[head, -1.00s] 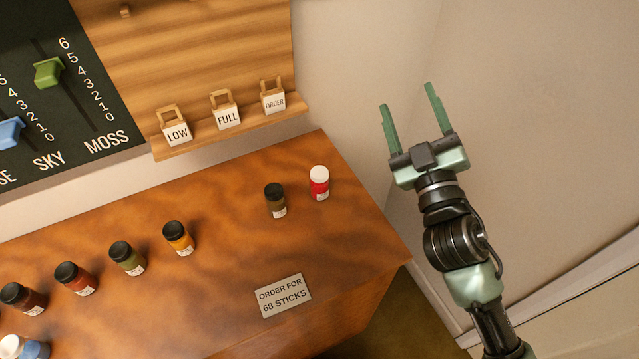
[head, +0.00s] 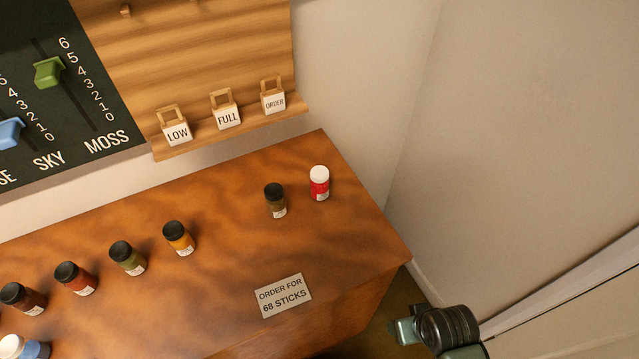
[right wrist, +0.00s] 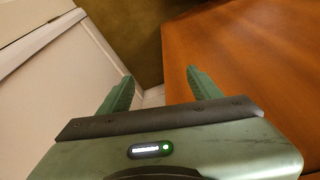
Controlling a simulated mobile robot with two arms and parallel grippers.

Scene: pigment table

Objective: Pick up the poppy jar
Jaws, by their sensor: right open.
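A bright red jar with a white lid (head: 319,183), the one whose colour fits poppy, stands upright near the table's far right corner. Its label is too small to read. A dark olive jar with a black lid (head: 276,200) stands just left of it. My right gripper (right wrist: 160,86) is open in the right wrist view, with nothing between its fingers. Its fingers are beside the table's side, apart from the jars. In the head view only part of my right arm shows at the lower right. My left gripper is in neither view.
On the wooden table (head: 215,245) stand several more jars at the left, including an amber one (head: 179,238). An order card (head: 283,295) lies near the front edge. Tagged blocks, one marked FULL (head: 227,117), stand on a ledge behind. A wall is at the right.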

